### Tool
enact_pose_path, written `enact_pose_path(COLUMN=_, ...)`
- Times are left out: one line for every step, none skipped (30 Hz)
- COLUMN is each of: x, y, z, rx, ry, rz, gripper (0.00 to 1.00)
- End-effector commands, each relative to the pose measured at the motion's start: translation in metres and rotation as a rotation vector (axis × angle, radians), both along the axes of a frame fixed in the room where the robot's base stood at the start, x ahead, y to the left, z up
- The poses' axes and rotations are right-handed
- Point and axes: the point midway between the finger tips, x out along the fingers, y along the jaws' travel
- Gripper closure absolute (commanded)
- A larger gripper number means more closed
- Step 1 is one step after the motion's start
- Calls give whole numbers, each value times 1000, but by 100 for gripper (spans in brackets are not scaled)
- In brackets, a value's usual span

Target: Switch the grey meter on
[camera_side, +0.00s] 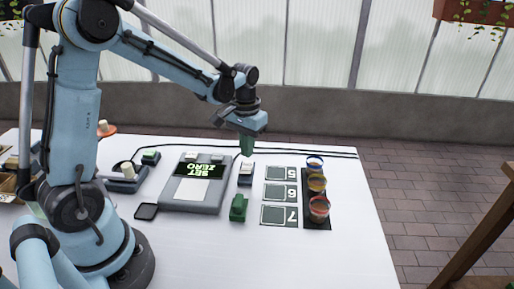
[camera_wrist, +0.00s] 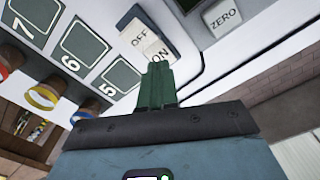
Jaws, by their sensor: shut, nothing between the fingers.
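The grey meter (camera_side: 190,194) lies on the white table, its dark display (camera_side: 199,170) lit with green "SET ZERO" lettering, upside down in the side view. Beside it is a switch block (camera_side: 245,179) with a pale rocker; in the wrist view the rocker (camera_wrist: 143,36) is marked OFF and ON. My gripper (camera_side: 246,150) is above this block, pointing down, with green fingers shut and empty. In the wrist view the fingertips (camera_wrist: 157,66) are at the ON end and partly cover it. I cannot tell whether they touch it.
A ZERO button (camera_wrist: 223,15) is at the upper right of the wrist view. A green block (camera_side: 238,208) stands near the meter's front right. Number cards (camera_side: 279,193) and several coloured jars (camera_side: 317,184) are to the right. A black cable (camera_side: 300,150) runs along the back.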

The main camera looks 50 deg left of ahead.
Motion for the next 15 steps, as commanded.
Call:
enact_pose_path(x=0, y=0, z=4, rx=0, ry=0, rz=0, gripper=100)
enact_pose_path(x=0, y=0, z=6, rx=0, ry=0, rz=0, gripper=100)
enact_pose_path(x=0, y=0, z=9, rx=0, ry=0, rz=0, gripper=100)
enact_pose_path(x=0, y=0, z=11, rx=0, ry=0, rz=0, gripper=100)
enact_pose_path(x=0, y=0, z=14, rx=0, ry=0, rz=0, gripper=100)
enact_pose_path(x=0, y=0, z=16, rx=0, ry=0, rz=0, gripper=100)
enact_pose_path(x=0, y=0, z=18, rx=0, ry=0, rz=0, gripper=100)
enact_pose_path(x=0, y=0, z=21, rx=0, ry=0, rz=0, gripper=100)
enact_pose_path(x=0, y=0, z=24, rx=0, ry=0, rz=0, gripper=100)
enact_pose_path(x=0, y=0, z=26, rx=0, ry=0, rz=0, gripper=100)
enact_pose_path(x=0, y=0, z=28, rx=0, ry=0, rz=0, gripper=100)
enact_pose_path(x=0, y=0, z=31, rx=0, ry=0, rz=0, gripper=100)
enact_pose_path(x=0, y=0, z=33, rx=0, ry=0, rz=0, gripper=100)
enact_pose_path(x=0, y=0, z=35, rx=0, ry=0, rz=0, gripper=100)
enact_pose_path(x=0, y=0, z=38, rx=0, ry=0, rz=0, gripper=100)
